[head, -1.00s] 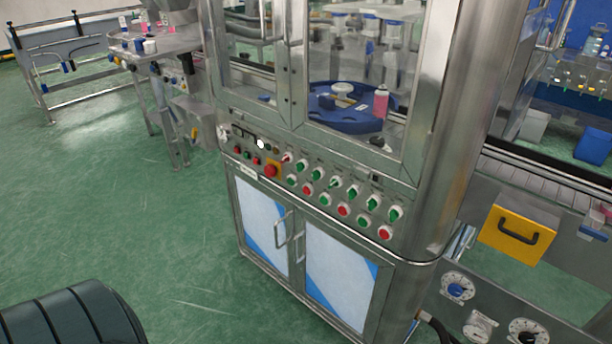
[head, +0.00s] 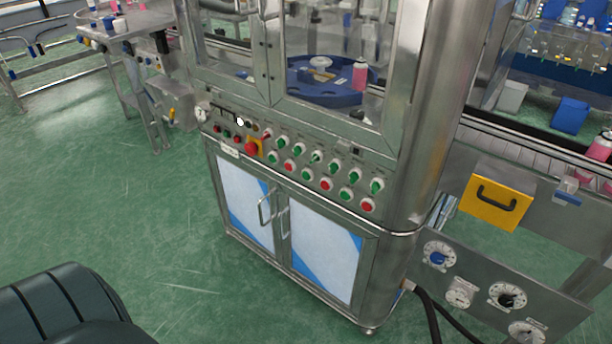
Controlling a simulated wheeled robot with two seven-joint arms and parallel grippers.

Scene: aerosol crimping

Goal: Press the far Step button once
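The crimping machine's control panel (head: 213,144) faces me in the middle of the head view, below the glazed doors. It carries two rows of small green and red buttons and knobs, with a red emergency button (head: 251,149) on a yellow plate at its left. The lower row holds green and red push buttons, such as a green one (head: 273,158) at the left and a red one (head: 367,204) at the far right. The labels are too small to read, so I cannot tell which is the far Step button. Neither gripper is in view.
Cabinet doors (head: 318,250) with handles are below the panel. A yellow drawer (head: 495,196) and a dial plate (head: 475,291) stand at right, with black hoses near the floor. A metal table (head: 140,28) is at the back left. Green floor (head: 120,190) is open at left.

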